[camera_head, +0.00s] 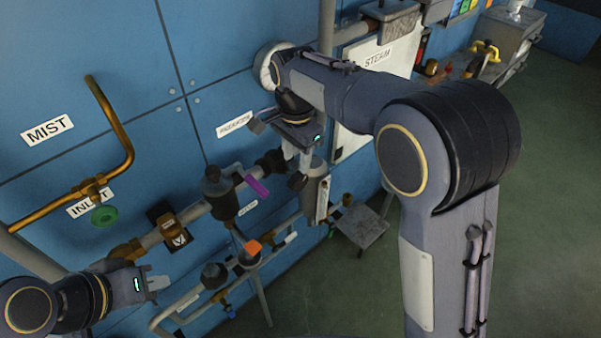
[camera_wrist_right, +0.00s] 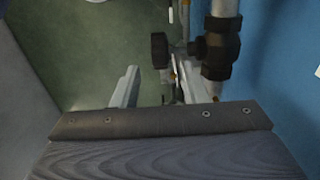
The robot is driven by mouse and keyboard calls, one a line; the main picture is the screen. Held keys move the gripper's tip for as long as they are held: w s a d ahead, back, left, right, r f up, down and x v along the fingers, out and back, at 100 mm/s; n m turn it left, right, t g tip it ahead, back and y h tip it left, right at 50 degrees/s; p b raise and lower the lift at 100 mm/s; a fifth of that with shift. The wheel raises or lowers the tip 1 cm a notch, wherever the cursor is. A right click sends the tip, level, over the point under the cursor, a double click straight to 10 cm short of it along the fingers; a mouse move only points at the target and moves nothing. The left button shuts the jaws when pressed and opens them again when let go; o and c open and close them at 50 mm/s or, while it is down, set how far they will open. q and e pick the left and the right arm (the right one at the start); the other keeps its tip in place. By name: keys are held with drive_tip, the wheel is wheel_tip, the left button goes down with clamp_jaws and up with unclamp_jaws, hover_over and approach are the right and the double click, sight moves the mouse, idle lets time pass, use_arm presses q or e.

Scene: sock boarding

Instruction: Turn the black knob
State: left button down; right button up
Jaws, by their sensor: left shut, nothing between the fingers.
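A small round black knob (camera_head: 297,181) sits on the left side of a grey cylinder (camera_head: 315,188) on the blue wall's pipework. In the right wrist view the black knob (camera_wrist_right: 159,50) shows just beyond and between my right fingertips, apart from them. My right gripper (camera_head: 303,153) points down just above the knob. Its fingers stand apart and empty in the right wrist view (camera_wrist_right: 160,82). My left gripper (camera_head: 158,287) is shut and empty at the lower left, far from the knob.
A black valve (camera_head: 216,188) with a purple lever (camera_head: 256,187) is left of the knob; a black fitting (camera_wrist_right: 220,48) is close to my right fingers. A small grey stand (camera_head: 362,226) is to the right. The green floor beyond is clear.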

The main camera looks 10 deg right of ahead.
sight(300, 174)
wheel_tip(300, 174, down, 8)
drive_tip(key=shift+r+p, duration=0.2)
drive_tip(key=shift+p, duration=0.15)
drive_tip(key=shift+c, duration=0.4)
clamp_jaws()
drive_tip(key=shift+d, duration=0.1)
drive_tip(key=g+y+p, duration=0.2)
drive_tip(key=shift+w+d+r+y, duration=0.1)
drive_tip(key=shift+d+r+y, duration=0.1)
drive_tip(key=shift+y, duration=0.2)
drive_tip(key=shift+w+d+f+g+y+p, duration=0.1)
drive_tip(key=shift+g+y+p, duration=0.3)
drive_tip(key=shift+y, duration=0.25)
drive_tip(key=shift+d+f+g+y+p, duration=0.1)
drive_tip(key=shift+g+y+p, duration=0.15)
drive_tip(key=shift+g+y, duration=0.35)
drive_tip(key=shift+a+y, duration=0.1)
drive_tip(key=shift+y, duration=0.15)
